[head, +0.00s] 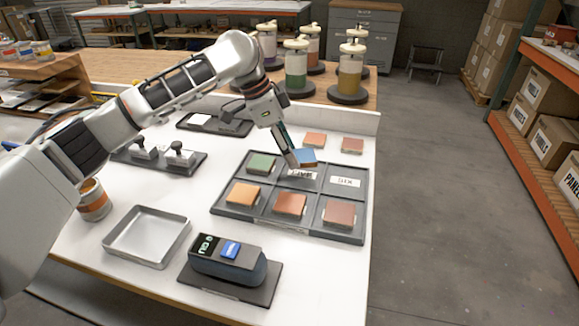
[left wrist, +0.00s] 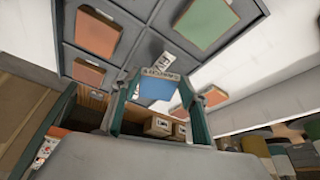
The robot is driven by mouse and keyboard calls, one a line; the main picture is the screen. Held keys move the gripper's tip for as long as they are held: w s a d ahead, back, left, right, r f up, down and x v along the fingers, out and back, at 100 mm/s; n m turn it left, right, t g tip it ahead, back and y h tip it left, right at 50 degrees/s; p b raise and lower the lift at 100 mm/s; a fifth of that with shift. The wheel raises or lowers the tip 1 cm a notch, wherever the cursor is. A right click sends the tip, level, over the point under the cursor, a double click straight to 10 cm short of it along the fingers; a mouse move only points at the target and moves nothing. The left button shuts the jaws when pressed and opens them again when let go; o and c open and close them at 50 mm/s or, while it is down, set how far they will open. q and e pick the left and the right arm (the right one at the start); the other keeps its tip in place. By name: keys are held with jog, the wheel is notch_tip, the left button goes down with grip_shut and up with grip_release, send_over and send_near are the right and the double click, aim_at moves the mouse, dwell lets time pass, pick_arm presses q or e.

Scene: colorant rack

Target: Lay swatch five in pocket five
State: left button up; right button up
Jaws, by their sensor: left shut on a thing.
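My left gripper (head: 293,152) is shut on a blue swatch (head: 305,157) and holds it above the back row of the dark pocket tray (head: 221,208). The swatch (left wrist: 156,90) shows between the two fingers in the left wrist view. Below it is the pocket labelled FIVE (head: 299,174), empty, with its label partly covered by the gripper and swatch. A green swatch (head: 260,163) lies in the pocket to its left. The SIX pocket (head: 345,182) at its right is empty. The swatch appears apart from the tray. My right gripper is not in view.
The front pockets hold an orange swatch (head: 243,194) and two reddish ones (head: 290,204). Two loose swatches (head: 315,140) lie behind the tray. A metal tray (head: 147,236), a measuring device (head: 229,262) and a tin (head: 94,199) stand at the front left. Capped jars (head: 296,68) stand behind.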

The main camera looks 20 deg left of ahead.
aim_at(294, 174)
pick_arm(q)
jog(key=shift+f, duration=0.55)
notch_tip(294, 174, down, 3)
jog(key=shift+f+b, duration=0.15)
jog(key=shift+b, duration=0.45)
jog(key=o, duration=1)
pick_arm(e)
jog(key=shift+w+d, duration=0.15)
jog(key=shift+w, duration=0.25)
